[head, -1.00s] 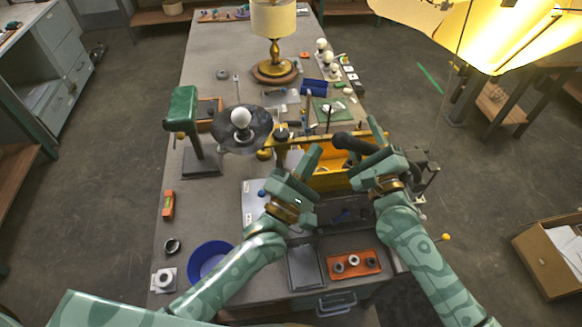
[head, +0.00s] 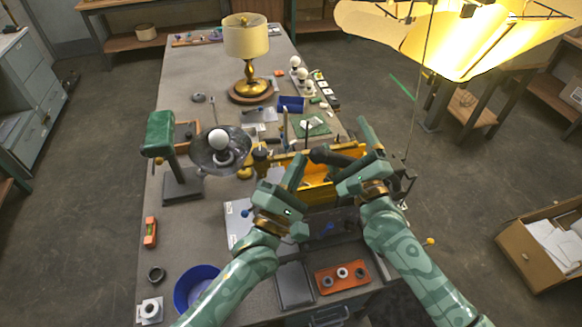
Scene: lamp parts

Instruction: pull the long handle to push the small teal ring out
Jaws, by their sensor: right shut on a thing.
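The long dark handle (head: 329,156) lies nearly level above a yellow open-topped body (head: 318,190) right of the table's middle. My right gripper (head: 354,154) is shut on the handle near its right end. My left gripper (head: 293,172) is just left of the handle, over the front left of the yellow body. Its finger gap is not clear, and I cannot tell whether it holds anything. I cannot make out the small teal ring; my grippers and the yellow body hide much of that area.
A green-headed lamp stand (head: 177,160) and a dark dish with a bulb (head: 221,150) stand to the left. A brass table lamp (head: 247,60) is behind. An orange tray of rings (head: 342,277) and a blue bowl (head: 196,287) are in front. A lit yellow shade hangs upper right.

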